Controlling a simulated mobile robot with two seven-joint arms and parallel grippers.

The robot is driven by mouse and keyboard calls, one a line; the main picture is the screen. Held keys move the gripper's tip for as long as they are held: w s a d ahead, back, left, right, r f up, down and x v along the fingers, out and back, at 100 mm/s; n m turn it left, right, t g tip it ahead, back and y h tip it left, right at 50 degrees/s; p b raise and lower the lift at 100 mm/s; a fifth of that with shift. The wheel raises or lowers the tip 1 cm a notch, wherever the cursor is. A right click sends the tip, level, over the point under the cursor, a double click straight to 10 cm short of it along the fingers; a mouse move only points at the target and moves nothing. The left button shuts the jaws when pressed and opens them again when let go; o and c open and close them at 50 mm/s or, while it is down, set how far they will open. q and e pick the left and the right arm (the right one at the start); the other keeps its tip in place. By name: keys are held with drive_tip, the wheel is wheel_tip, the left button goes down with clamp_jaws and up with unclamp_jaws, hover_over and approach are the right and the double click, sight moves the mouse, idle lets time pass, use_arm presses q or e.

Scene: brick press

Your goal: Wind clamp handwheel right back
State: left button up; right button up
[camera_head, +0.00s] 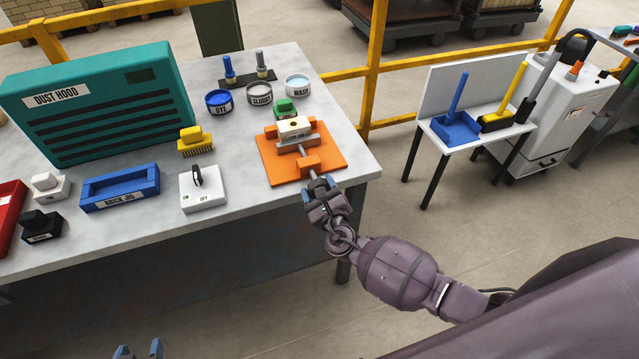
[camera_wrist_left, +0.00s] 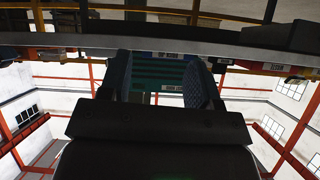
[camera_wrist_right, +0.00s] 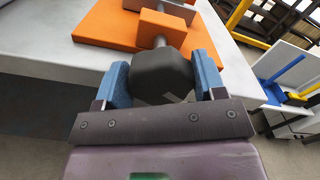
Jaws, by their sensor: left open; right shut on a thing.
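The clamp is an orange base (camera_head: 333,163) with an orange block, a screw shaft and a grey jaw (camera_head: 299,144) against a cream brick (camera_head: 294,126). It stands at the right end of the table. The dark handwheel (camera_wrist_right: 161,73) sits at the near end of the shaft, between the blue fingers of my right gripper (camera_wrist_right: 165,82) in the right wrist view. My right gripper (camera_head: 323,194) is shut on it; in the head view it mostly hides the wheel. My left gripper (camera_head: 139,350) is open and empty, low at the bottom edge, below the table. Its spread fingers show in the left wrist view (camera_wrist_left: 159,80).
A white switch box (camera_head: 204,190), a yellow brush (camera_head: 196,145) and a blue brick jig (camera_head: 120,187) stand left of the clamp. A green-topped item (camera_head: 285,107) and labelled pots (camera_head: 259,93) stand behind it. The teal dust hood (camera_head: 100,105) fills the back left.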

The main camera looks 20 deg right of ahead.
drive_tip(key=n+p, duration=0.1)
drive_tip(key=n, duration=0.2)
drive_tip(key=shift+n, duration=0.3)
drive_tip(key=shift+f+n, duration=0.15)
drive_tip(key=shift+n, duration=1.25)
drive_tip(key=o, duration=0.9)
drive_tip(key=shift+s, duration=0.15)
drive_tip(key=s, duration=1)
drive_tip(key=shift+s, duration=0.25)
drive_tip(key=shift+d, duration=0.1)
